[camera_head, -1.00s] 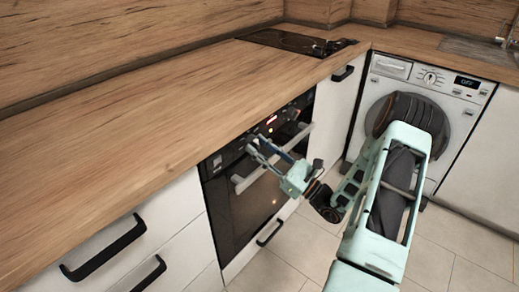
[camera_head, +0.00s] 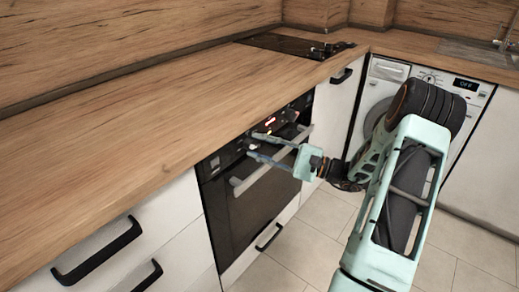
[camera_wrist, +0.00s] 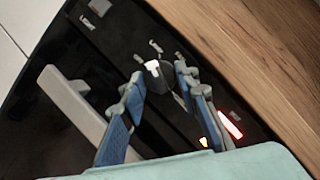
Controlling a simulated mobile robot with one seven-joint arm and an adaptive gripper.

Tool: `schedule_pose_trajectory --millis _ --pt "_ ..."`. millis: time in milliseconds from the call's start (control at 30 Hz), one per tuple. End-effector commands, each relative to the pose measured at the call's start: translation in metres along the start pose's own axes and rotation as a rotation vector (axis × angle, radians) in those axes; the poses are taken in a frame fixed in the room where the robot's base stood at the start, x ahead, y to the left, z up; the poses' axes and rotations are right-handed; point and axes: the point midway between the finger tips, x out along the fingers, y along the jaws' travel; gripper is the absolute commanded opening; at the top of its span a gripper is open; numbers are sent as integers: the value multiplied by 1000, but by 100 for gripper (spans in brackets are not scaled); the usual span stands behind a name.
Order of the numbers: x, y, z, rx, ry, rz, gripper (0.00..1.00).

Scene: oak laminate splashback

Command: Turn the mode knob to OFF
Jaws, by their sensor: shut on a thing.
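The black oven (camera_head: 262,205) is under the worktop, with a dark control panel along its top. In the wrist view a dark round knob (camera_wrist: 165,88) with a bright white mark sits on this panel, between my two fingers. My gripper (camera_head: 250,147) reaches the panel from the right, its fingertips at the knob; it also shows in the wrist view (camera_wrist: 158,80). The jaws are shut on the knob. Small pale symbols surround the knob, too blurred to read. In the head view my fingers mostly hide the knob.
The oven handle (camera_head: 240,184) runs just below the panel, close to my fingers. A lit red display (camera_wrist: 231,125) is beside the knob. The wooden worktop (camera_head: 150,130) overhangs above. A washing machine (camera_head: 388,72) stands at the far right, partly behind my arm.

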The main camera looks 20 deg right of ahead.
Motion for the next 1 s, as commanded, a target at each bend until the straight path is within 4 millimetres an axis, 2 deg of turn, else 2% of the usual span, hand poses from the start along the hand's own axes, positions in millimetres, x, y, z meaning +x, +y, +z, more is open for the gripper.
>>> schedule_pose_trajectory --millis 500,1000 --pt "-1 -2 0 -381 25 155 5" --pt "-1 -5 1 -500 33 202 5"
